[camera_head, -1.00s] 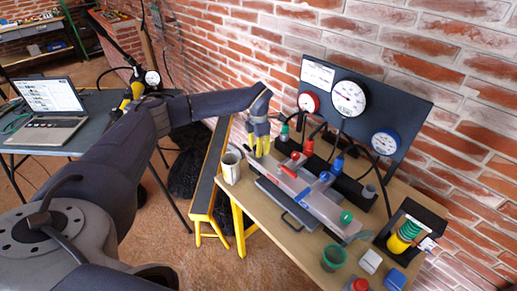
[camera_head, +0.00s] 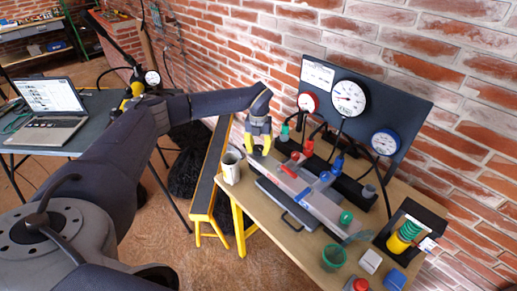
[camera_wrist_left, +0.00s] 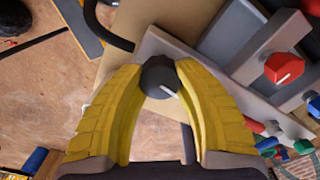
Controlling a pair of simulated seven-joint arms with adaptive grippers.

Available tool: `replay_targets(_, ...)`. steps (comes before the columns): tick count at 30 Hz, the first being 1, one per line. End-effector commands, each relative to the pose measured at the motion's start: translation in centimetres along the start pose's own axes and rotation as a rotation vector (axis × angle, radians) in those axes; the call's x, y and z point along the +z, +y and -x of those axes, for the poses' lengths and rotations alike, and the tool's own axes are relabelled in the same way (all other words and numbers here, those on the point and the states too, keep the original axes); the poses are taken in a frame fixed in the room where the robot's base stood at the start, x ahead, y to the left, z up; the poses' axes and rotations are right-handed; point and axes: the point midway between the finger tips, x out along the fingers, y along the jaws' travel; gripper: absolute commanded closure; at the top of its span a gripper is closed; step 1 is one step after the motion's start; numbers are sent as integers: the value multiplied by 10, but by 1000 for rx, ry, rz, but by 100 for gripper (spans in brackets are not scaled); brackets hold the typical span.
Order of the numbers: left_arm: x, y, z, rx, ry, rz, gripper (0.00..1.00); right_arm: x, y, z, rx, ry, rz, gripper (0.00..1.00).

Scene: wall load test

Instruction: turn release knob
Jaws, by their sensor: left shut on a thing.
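The release knob is dark and round with a white pointer line; it shows in the left wrist view (camera_wrist_left: 159,78) between my yellow fingertips. My left gripper (camera_head: 258,147) is shut on this knob at the left end of the grey metal block (camera_head: 311,199). It also shows in the left wrist view (camera_wrist_left: 162,82), with the fingers curved around the knob's two sides. In the head view the fingers hide the knob. My right gripper is in neither view.
A panel with a large white gauge (camera_head: 347,97), a red gauge and a blue gauge (camera_head: 385,142) stands behind. Red, blue and green valve handles are close to the gripper's right. A mug (camera_head: 231,168) stands at the table's left edge.

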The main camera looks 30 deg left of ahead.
Motion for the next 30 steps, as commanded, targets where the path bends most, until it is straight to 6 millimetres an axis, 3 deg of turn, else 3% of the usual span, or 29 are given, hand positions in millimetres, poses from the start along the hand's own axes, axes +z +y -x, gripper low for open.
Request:
replay_targets(12, 0, 0, 0, 0, 1, 161, 98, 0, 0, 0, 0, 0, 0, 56)
replay_targets(28, 0, 0, 0, 0, 1, 181, 98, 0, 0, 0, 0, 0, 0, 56)
replay_targets(29, 0, 0, 0, 0, 1, 181, 66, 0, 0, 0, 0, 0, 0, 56)
replay_targets(30, 0, 0, 0, 0, 1, 181, 62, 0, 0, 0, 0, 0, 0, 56)
